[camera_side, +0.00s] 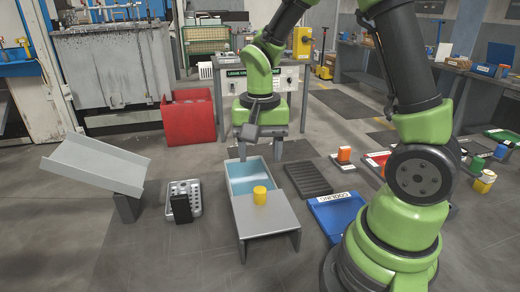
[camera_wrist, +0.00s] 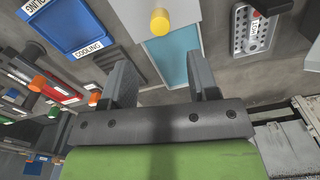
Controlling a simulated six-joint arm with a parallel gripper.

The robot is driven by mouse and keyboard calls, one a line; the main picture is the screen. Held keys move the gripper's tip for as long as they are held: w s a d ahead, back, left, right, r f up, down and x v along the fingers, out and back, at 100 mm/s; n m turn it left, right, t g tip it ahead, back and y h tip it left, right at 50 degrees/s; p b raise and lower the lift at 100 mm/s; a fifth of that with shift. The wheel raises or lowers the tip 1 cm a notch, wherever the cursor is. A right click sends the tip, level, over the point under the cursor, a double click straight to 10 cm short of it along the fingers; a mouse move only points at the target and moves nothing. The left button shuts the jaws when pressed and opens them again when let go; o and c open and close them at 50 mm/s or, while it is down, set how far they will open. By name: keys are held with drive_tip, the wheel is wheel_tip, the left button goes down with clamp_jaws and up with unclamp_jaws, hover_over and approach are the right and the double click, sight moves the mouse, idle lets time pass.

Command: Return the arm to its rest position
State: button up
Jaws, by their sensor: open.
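My green arm reaches over the work area in the side view. My gripper (camera_side: 262,150) hangs above the far end of a grey bench with a light-blue basin (camera_side: 240,180). In the wrist view my gripper (camera_wrist: 165,85) has its two dark fingers spread wide apart with nothing between them. A yellow cylinder (camera_side: 260,195) stands on the grey plate of the bench, apart from my gripper. It also shows in the wrist view (camera_wrist: 160,21) beyond the fingertips.
A dark ribbed rack (camera_side: 308,179) and a blue tray marked COOLING (camera_side: 338,215) lie to the right. A sloped grey chute (camera_side: 95,167) and a metal tray with round holes (camera_side: 187,199) lie to the left. A red bin (camera_side: 189,118) stands behind.

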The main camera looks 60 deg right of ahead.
drive_tip(key=s+a+r+n+t+y, duration=0.1)
drive_tip(key=s+a+r+n+t, duration=0.2)
drive_tip(key=s+r, duration=0.2)
drive_tip(key=s+a+r+n+t+y, duration=0.1)
drive_tip(key=s+a+r+n+t, duration=0.3)
drive_tip(key=s+r, duration=0.2)
wheel_tip(320, 180, up, 3)
drive_tip(key=shift+f, duration=0.15)
